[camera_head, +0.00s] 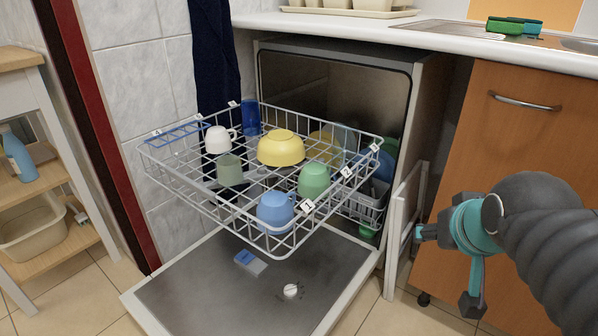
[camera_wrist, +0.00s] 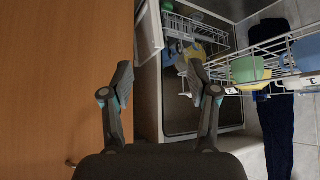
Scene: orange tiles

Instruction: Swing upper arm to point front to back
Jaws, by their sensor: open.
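The dishwasher (camera_head: 402,120) stands open with its upper rack (camera_head: 160,175) pulled out over the lowered door. A thin grey and dark bar (camera_head: 225,183) shows in part through the wires beneath the cups; I cannot tell for sure that it is the upper arm, nor which way it points. My gripper (camera_head: 447,266) is open and empty, to the right of the rack, in front of the wooden cabinet. In the wrist view my gripper (camera_wrist: 160,78) has its fingers spread, with the rack (camera_wrist: 275,50) to the right, apart from them.
Cups and bowls fill the rack, among them a yellow bowl (camera_head: 281,148), a blue cup (camera_head: 275,210) and a green cup (camera_head: 314,180). The open door (camera_head: 220,285) lies below, holding a blue-white box (camera_head: 250,263). A wooden cabinet (camera_head: 520,145) stands right.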

